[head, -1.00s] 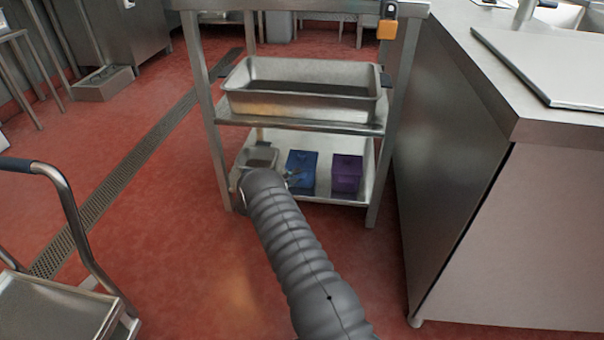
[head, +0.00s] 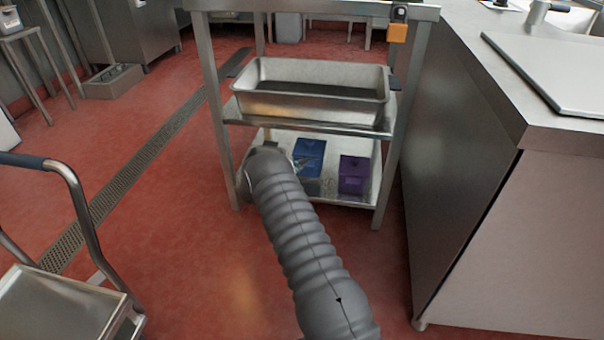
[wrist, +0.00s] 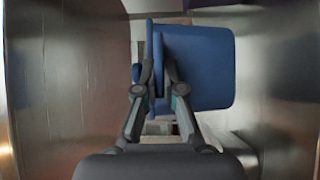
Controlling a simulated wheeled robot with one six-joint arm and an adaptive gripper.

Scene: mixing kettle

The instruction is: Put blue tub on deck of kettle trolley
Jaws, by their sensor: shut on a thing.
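The blue tub (head: 310,148) is at the lower shelf of the steel rack, left of a purple tub (head: 353,174). In the wrist view my gripper (wrist: 158,78) is shut on the rim side of the blue tub (wrist: 205,70), with a finger on each side. In the head view my gripper (head: 303,163) is partly hidden behind my arm. The tub looks slightly raised, but its underside is not clear. A trolley with a dark-blue handle and bare metal deck (head: 55,310) stands at the lower left.
A deep steel pan (head: 310,105) sits on the shelf (head: 235,113) above the tub. Rack legs (head: 220,110) stand close to my arm. A steel counter (head: 470,190) is at the right. Red floor (head: 170,230) is clear between rack and trolley.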

